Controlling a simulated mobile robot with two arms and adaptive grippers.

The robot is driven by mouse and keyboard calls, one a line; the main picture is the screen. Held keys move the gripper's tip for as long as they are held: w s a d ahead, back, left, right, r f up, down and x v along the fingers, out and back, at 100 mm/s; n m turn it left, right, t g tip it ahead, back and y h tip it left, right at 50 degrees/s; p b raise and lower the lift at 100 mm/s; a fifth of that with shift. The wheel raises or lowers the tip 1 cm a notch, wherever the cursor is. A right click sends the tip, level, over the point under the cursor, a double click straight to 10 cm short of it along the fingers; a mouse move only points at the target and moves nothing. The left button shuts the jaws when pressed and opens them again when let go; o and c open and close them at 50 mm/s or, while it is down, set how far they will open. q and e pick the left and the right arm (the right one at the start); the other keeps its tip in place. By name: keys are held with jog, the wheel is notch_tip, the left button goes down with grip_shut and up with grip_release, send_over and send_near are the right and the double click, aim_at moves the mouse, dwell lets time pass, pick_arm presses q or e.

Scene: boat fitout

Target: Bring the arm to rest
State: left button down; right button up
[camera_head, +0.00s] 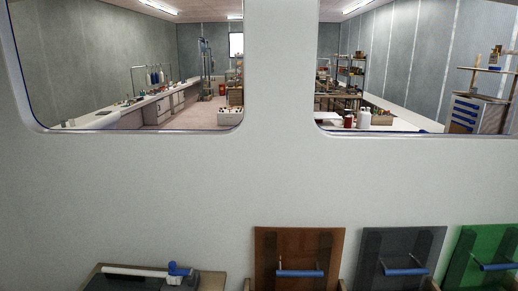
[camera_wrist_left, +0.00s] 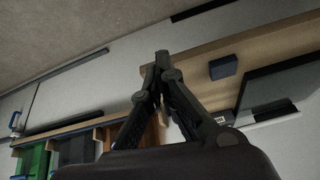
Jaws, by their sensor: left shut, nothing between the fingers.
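My left gripper (camera_wrist_left: 162,58) shows in the left wrist view. Its two dark fingers meet at the tips, and nothing is held between them. Behind the fingers is a wooden board or shelf edge (camera_wrist_left: 220,52), but I cannot tell how far away it is. Neither gripper shows in the head view, and my right gripper is in no view.
In the head view a white wall (camera_head: 220,190) with two window openings stands ahead. Below it are a brown panel (camera_head: 300,251), a grey panel (camera_head: 400,250) and a green panel (camera_head: 487,255) with blue handles. A blue-capped white tube (camera_head: 135,271) lies at lower left.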

pick_arm(q)
jog(key=s+f+g+b, duration=0.1)
jog(key=s+f+b, duration=0.2)
jog(key=f, duration=1.4)
jog(key=s+f+g+b, duration=0.2)
jog(key=f+b, duration=0.1)
jog(key=f, duration=1.4)
jog(key=s+a+f+b, duration=0.2)
jog(key=s+f+b, duration=0.2)
jog(key=s+f, duration=1.2)
notch_tip(320, 180, down, 2)
jog(key=shift+s+a+f+g, duration=0.15)
jog(key=shift+a+g, duration=0.2)
jog(key=shift+g, duration=0.05)
